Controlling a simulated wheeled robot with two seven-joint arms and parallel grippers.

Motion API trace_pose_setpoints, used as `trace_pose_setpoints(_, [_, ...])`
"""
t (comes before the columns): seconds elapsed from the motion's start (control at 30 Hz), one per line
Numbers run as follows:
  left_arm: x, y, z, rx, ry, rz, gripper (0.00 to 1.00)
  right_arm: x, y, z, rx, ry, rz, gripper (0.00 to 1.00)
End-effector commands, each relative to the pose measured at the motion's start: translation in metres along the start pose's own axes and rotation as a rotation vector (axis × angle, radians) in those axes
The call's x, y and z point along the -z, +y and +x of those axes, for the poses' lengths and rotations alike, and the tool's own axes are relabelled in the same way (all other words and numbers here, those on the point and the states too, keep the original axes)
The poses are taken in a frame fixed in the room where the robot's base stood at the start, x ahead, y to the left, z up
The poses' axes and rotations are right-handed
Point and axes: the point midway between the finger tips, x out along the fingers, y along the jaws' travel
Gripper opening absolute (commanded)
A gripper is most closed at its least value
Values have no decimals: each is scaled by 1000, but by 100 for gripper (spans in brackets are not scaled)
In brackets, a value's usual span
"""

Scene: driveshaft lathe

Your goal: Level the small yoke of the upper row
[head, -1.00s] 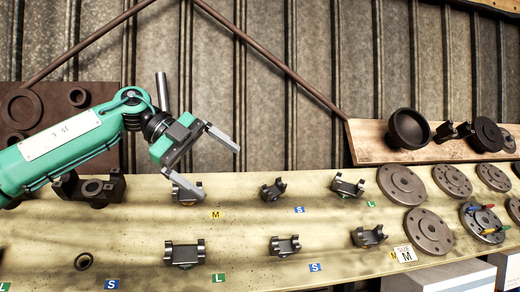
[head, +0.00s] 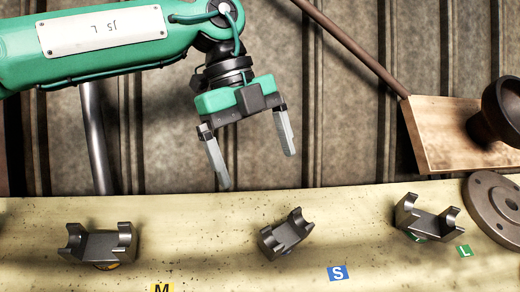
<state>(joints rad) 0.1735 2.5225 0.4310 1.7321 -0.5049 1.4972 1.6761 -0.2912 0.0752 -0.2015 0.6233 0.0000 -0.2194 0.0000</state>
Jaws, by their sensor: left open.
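The small yoke (head: 286,234) of the upper row is a dark grey U-shaped part on the pale board, up and left of the blue S label (head: 338,273). It sits tilted, with its right end higher than its left. My left gripper (head: 254,172) is open and empty, its fingers pointing down, above and slightly left of this yoke and apart from it. My right gripper is not in view.
A yoke (head: 100,246) stands at the left by the yellow M label (head: 162,287). Another yoke (head: 426,220) stands at the right by the green L label (head: 464,250), beside a round flange (head: 496,205). A wooden shelf (head: 455,135) juts out at the upper right.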

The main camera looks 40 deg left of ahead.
Motion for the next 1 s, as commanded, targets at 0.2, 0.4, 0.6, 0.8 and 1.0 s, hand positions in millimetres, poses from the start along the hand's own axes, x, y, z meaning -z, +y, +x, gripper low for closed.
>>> trace_pose_setpoints(0.2, [4,0,9,-14,-13,3,96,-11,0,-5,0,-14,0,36])
trace_pose_setpoints(0.4, [3,0,41,-17,-12,3,96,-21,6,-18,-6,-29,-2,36])
trace_pose_setpoints(0.6, [3,0,80,-15,-11,4,96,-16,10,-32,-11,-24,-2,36])
trace_pose_setpoints(0.8, [2,1,114,-15,-11,2,96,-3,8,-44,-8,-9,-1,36])
trace_pose_setpoints(1.0, [2,1,134,-12,-13,1,96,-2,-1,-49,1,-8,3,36])
